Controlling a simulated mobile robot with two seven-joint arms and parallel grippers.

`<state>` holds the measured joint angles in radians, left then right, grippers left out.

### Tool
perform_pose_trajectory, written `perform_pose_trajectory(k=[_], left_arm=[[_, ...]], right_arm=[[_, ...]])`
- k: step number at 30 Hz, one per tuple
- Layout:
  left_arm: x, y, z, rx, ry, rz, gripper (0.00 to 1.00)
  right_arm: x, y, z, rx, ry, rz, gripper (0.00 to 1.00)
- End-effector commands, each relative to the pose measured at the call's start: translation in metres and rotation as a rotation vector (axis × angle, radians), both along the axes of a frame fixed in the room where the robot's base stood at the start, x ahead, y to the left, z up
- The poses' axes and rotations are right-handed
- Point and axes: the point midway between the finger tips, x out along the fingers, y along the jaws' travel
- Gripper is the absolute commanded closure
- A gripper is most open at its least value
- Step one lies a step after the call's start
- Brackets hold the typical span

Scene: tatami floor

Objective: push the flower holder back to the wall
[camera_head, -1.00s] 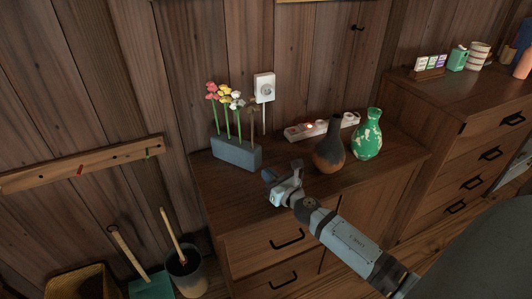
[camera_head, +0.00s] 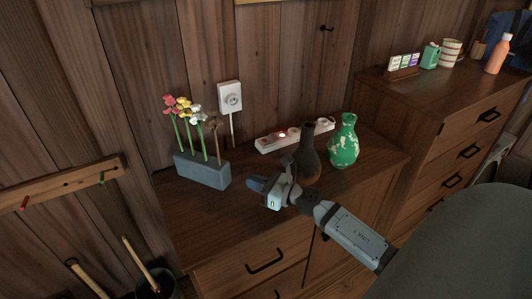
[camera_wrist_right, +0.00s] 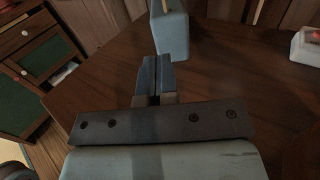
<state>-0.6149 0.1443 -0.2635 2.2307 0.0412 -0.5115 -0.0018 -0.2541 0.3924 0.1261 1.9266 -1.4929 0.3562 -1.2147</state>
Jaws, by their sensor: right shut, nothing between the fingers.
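The flower holder (camera_head: 202,172) is a grey-blue block with several flowers on green stems. It stands upright on the left part of the wooden cabinet top, near the plank wall (camera_head: 150,60). My right gripper (camera_head: 255,184) is over the cabinet top, to the right of and in front of the holder, with a small gap between them. In the right wrist view the two fingers (camera_wrist_right: 156,75) are together and empty, pointing at the end of the holder (camera_wrist_right: 170,35). My left gripper is not in view.
A dark vase (camera_head: 308,160) stands close behind my right gripper, with a green vase (camera_head: 343,142) beside it. A power strip (camera_head: 290,136) lies along the wall.

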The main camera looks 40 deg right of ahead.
Motion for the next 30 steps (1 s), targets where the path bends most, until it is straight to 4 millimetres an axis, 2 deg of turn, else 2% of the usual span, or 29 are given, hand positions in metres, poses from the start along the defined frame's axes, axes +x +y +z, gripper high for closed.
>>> perform_pose_trajectory(k=[1,6,12,17,26,30], left_arm=[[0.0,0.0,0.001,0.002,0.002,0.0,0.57],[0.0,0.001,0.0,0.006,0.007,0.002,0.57],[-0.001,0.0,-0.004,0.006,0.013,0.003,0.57],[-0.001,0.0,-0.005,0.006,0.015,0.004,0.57],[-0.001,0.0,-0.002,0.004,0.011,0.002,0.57],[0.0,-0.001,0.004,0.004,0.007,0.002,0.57]], right_arm=[[0.012,0.004,0.003,0.0,-0.003,-0.001,1.0],[0.043,0.016,0.002,0.001,-0.003,-0.001,1.0],[0.066,0.024,0.0,0.0,-0.001,-0.002,1.0],[0.073,0.027,0.0,0.001,-0.001,-0.001,1.0],[0.073,0.028,0.0,0.0,0.0,-0.001,1.0],[0.087,0.032,0.002,-0.001,0.0,-0.001,1.0]])
